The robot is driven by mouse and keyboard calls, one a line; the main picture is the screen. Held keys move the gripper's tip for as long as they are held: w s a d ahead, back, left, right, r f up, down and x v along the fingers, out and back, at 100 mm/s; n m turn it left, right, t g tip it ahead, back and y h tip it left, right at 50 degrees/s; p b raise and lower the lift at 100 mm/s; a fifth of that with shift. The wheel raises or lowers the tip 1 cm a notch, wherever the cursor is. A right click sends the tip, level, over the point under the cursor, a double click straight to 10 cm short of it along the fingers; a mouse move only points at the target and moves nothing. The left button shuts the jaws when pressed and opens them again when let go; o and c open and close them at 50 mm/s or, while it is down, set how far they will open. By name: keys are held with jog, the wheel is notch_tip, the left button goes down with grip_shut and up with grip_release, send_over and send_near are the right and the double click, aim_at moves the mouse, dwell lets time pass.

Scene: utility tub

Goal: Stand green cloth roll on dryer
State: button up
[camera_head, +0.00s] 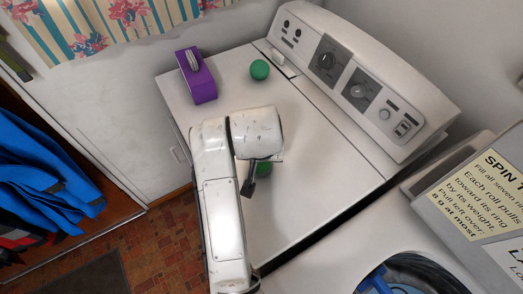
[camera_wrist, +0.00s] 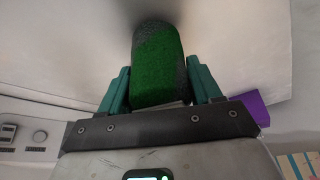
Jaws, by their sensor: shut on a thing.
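A green cloth roll (camera_wrist: 158,62), mottled with dark grey, is between the two teal fingers of my gripper (camera_wrist: 158,78) in the wrist view. My gripper is shut on it. In the head view my gripper (camera_head: 255,177) hangs over the middle of the white dryer top (camera_head: 315,150), and only a small green part of the roll (camera_head: 265,168) shows beside a dark finger. The wrist view shows a white surface close beyond the roll, with a dark shadow. I cannot tell whether the roll touches it.
Another green round object (camera_head: 259,70) is on the dryer's far part. A purple holder (camera_head: 197,80) with a grey disc stands at its left edge. The control panel (camera_head: 360,85) rises behind. A tub opening (camera_head: 415,262) and a sign (camera_head: 485,195) are at lower right. The dryer's right half is clear.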

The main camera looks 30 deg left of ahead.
jog(key=shift+f, duration=0.15)
jog(key=o, duration=1.2)
jog(key=v, duration=1.2)
jog(key=shift+r, duration=0.2)
